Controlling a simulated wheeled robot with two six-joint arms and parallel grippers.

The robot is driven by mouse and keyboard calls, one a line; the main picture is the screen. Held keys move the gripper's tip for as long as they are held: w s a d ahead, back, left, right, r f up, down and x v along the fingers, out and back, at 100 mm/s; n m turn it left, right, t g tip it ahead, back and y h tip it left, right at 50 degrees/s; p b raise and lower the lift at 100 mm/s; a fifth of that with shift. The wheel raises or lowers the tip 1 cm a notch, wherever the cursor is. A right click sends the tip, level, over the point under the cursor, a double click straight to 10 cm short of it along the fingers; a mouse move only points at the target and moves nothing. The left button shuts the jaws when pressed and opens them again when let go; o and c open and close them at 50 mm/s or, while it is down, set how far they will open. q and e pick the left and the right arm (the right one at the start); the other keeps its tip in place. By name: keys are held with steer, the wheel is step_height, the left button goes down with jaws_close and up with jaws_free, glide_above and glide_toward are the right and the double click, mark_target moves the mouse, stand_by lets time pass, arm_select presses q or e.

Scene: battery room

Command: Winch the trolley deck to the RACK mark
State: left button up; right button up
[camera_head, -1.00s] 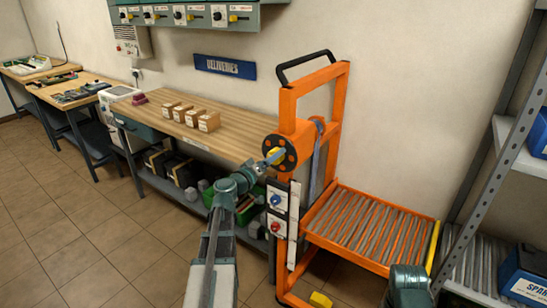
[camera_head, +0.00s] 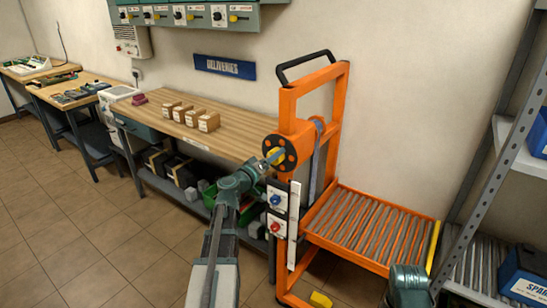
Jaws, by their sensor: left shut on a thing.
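The orange trolley (camera_head: 340,120) stands right of the long bench, with a black push handle on top. Its roller deck (camera_head: 368,229) sits low on the frame, level as far as I can tell. The winch wheel (camera_head: 287,146) is a dark disc with holes on the trolley's left post. My left gripper (camera_head: 274,156) is shut on the yellow winch knob (camera_head: 271,153), which its fingers partly cover. A white strip (camera_head: 294,226) runs down the post; its marks are too small to read. My right gripper is out of view; only part of that arm shows at bottom right.
The wooden bench (camera_head: 200,122) carries several small boxes. Control boxes with a blue and a red knob (camera_head: 276,224) hang by the post. A grey shelf rack (camera_head: 473,185) stands close right of the deck. A yellow block (camera_head: 320,299) is near the floor. Floor at left is clear.

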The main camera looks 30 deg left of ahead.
arm_select(q)
steer(key=n, duration=0.5)
steer(key=shift+f, duration=0.1)
stand_by(0.3)
steer(key=o, duration=1.4)
steer(key=shift+s, duration=0.1)
steer(key=s, duration=0.9)
steer(key=s+a, duration=0.1)
steer(key=s, duration=0.3)
steer(key=shift+s+a, duration=0.1)
steer(key=shift+s, duration=0.2)
